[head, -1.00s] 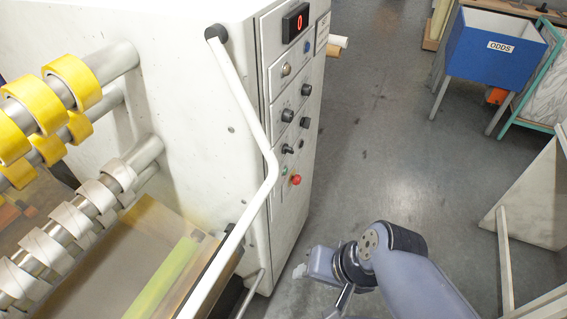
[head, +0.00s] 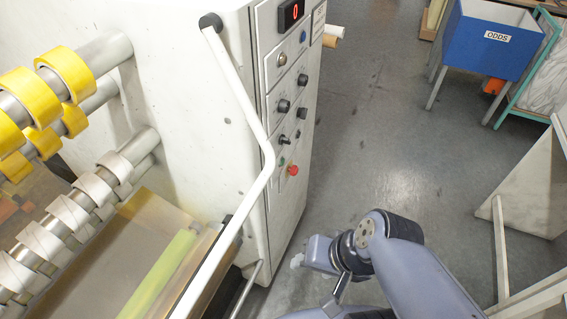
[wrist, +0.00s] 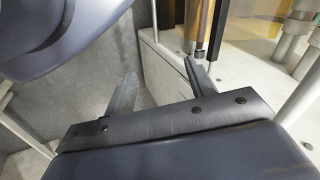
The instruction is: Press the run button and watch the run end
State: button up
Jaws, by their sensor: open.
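The rewinding machine's control panel (head: 287,110) faces the aisle in the head view, with a red-lit display (head: 291,12) that appears to read 0. The panel carries several dark knobs, a blue button (head: 303,36), a small green button (head: 281,162) and a red mushroom button (head: 292,170). No label shows which one is the run button. My gripper (wrist: 160,76) is open and empty in the wrist view, its two fingers spread apart. In the head view it is low, right of the machine's base and below the panel, touching no button.
A white bent handrail (head: 250,140) runs along the machine's front edge. Yellow tape rolls (head: 66,74) and pale rolls (head: 115,166) sit on bars at left. A blue ODDS bin (head: 490,48) stands at the upper right. Grey floor (head: 385,120) is open between.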

grip_shut()
dwell(0.5)
dwell(1.2)
